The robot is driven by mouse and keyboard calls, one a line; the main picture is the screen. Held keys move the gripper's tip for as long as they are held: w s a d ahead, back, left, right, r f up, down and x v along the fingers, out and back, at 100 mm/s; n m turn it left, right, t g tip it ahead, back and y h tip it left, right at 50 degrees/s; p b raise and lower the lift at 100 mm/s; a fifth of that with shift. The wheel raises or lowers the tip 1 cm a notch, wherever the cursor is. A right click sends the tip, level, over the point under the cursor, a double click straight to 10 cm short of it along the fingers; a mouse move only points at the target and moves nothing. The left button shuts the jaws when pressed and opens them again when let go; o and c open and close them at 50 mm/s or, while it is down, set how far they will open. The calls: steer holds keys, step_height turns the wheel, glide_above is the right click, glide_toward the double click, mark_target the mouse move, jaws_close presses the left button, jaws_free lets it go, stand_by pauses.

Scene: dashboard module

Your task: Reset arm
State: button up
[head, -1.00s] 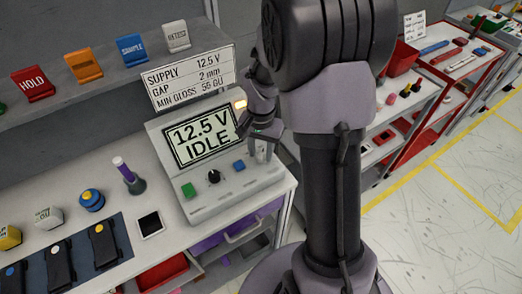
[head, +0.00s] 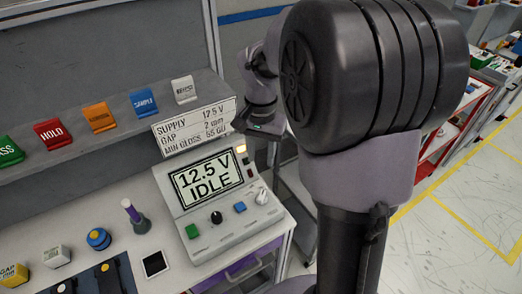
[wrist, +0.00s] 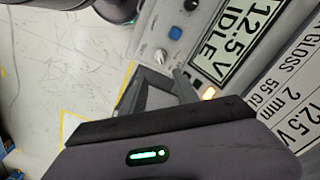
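My gripper (wrist: 160,84) shows in the wrist view with its two grey fingers apart and nothing seen between them. In the head view my wrist is raised beside the right edge of the grey console (head: 205,247), and the fingers are mostly hard to make out. The console screen (head: 206,182) reads 12.5 V IDLE. A green button (head: 192,231), a black knob (head: 216,217), a blue button (head: 239,207) and a white knob (head: 262,196) sit on its front. The white knob also shows in the wrist view (wrist: 160,57), apart from the fingers.
A sign (head: 196,127) stands behind the console, below a shelf with coloured tags such as HOLD (head: 49,134). A purple-topped tool (head: 131,212) and a blue-topped piece (head: 98,239) stand left on the bench. A red-framed bench is at right, beside open floor (head: 440,245).

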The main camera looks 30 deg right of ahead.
stand_by(0.3)
steer(key=s+a+n+t+y+b, duration=0.2)
steer(key=s+a+n+t+b, duration=0.3)
steer(key=s+a, duration=1)
steer(key=s+b, duration=0.2)
steer(key=b, duration=0.1)
steer(key=shift+a+t, duration=0.25)
steer(key=shift+t, duration=0.15)
